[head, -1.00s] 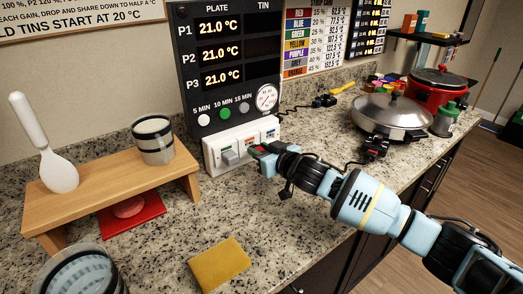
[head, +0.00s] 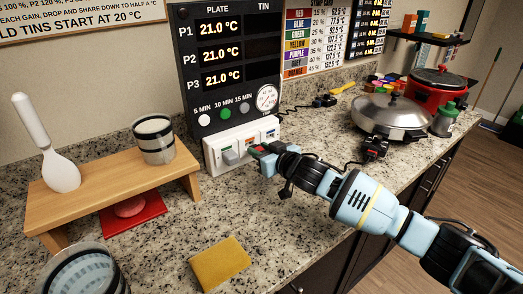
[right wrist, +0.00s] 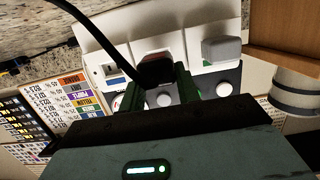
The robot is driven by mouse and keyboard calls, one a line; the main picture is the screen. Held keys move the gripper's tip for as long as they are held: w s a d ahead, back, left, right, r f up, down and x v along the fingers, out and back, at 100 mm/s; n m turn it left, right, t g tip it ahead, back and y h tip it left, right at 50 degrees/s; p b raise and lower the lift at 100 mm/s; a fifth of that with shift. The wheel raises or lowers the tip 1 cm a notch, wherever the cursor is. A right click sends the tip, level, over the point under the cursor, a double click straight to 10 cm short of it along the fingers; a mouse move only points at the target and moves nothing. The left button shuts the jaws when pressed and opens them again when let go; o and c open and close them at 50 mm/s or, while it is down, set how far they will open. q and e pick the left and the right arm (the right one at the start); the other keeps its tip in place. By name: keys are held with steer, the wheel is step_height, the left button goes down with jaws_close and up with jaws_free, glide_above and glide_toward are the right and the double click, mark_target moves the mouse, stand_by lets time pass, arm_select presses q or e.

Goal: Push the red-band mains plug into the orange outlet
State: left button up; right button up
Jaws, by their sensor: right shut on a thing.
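The white outlet strip (head: 211,157) stands at the back of the counter below the display panel. Its middle socket, the orange outlet (head: 249,140), lies between a socket with a grey plug (head: 230,157) and a blue-marked one. My right gripper (head: 257,151) is shut on the red-band mains plug (right wrist: 157,68), right in front of the strip's middle. In the right wrist view the plug's dark body and cord sit between the green fingertips and cover the middle socket face. I cannot tell whether its pins are in. My left gripper is not in view.
A wooden stand (head: 110,180) with a striped tin (head: 153,139) and a white spatula is at the left. A yellow sponge (head: 220,263) lies in front. A lidded pan (head: 392,115) and another plug (head: 374,147) are to the right. The counter between is clear.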

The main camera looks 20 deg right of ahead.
steer(key=shift+r+b+x, duration=0.2)
steer(key=shift+b+x, duration=0.1)
steer(key=shift+x, duration=0.8)
stand_by(0.4)
steer(key=o, duration=1.1)
steer(key=shift+c, duration=0.2)
steer(key=shift+s, duration=0.1)
steer(key=v, duration=0.7)
steer(key=shift+s+p, duration=0.25)
steer(key=shift+p, duration=0.15)
steer(key=shift+d+r, duration=0.1)
steer(key=shift+d, duration=0.05)
